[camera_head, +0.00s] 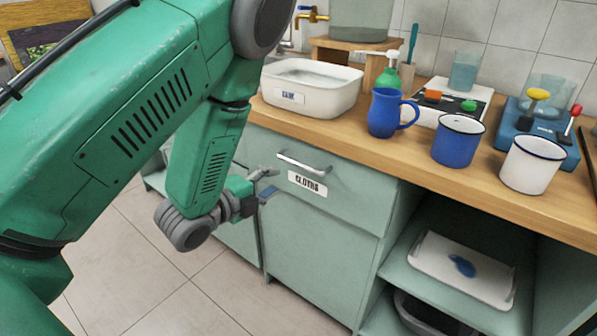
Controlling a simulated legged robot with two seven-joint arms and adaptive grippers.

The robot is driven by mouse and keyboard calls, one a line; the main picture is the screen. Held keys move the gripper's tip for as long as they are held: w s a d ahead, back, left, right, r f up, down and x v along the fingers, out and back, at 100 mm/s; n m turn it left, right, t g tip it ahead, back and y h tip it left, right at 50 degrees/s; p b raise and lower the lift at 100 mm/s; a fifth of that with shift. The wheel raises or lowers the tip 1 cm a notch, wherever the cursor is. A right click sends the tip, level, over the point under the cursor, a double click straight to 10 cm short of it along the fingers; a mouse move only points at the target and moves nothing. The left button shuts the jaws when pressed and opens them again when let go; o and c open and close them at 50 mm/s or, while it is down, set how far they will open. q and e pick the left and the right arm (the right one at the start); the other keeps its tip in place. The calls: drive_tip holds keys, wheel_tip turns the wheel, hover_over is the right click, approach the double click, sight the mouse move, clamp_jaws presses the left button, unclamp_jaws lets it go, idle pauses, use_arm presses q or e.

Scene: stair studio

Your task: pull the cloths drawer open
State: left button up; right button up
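The cloths drawer (345,197) is the pale green front below the worktop, with a white label reading CLOTHS (307,183). It looks shut, flush with the cabinet. Its metal bar handle (301,165) sits above the label and is free of any gripper. My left gripper (268,184) is in front of the cabinet, just left of the label and a little below the handle. Its fingers are spread apart with nothing between them. I cannot tell whether they touch the drawer front. My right gripper is out of the picture.
The wooden worktop (420,165) carries a white basin (312,88), a blue jug (385,113), a blue mug (458,140) and a white mug (531,164) near its front edge. An open shelf at right holds a white tray (440,253). The tiled floor (180,310) in front is clear.

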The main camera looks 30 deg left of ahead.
sight(304, 167)
use_arm(q)
drive_tip(key=x, duration=0.5)
drive_tip(key=d+b+x, duration=0.1)
drive_tip(key=x, duration=0.1)
drive_tip(key=shift+w+d+r, duration=0.15)
drive_tip(key=shift+w+r, duration=0.05)
drive_tip(key=shift+w, duration=0.1)
drive_tip(key=w, duration=0.1)
drive_tip(key=w+f, duration=0.1)
drive_tip(key=w+a, duration=0.1)
drive_tip(key=w, duration=0.1)
drive_tip(key=shift+w+a+f+b, duration=0.1)
drive_tip(key=shift+f+b, duration=0.15)
drive_tip(key=shift+b, duration=0.1)
drive_tip(key=shift+d+r, duration=0.15)
drive_tip(key=shift+d, duration=0.45)
clamp_jaws()
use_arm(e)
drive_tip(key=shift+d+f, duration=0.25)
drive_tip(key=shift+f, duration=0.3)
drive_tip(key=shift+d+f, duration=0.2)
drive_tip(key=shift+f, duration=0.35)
use_arm(q)
drive_tip(key=shift+a, duration=0.2)
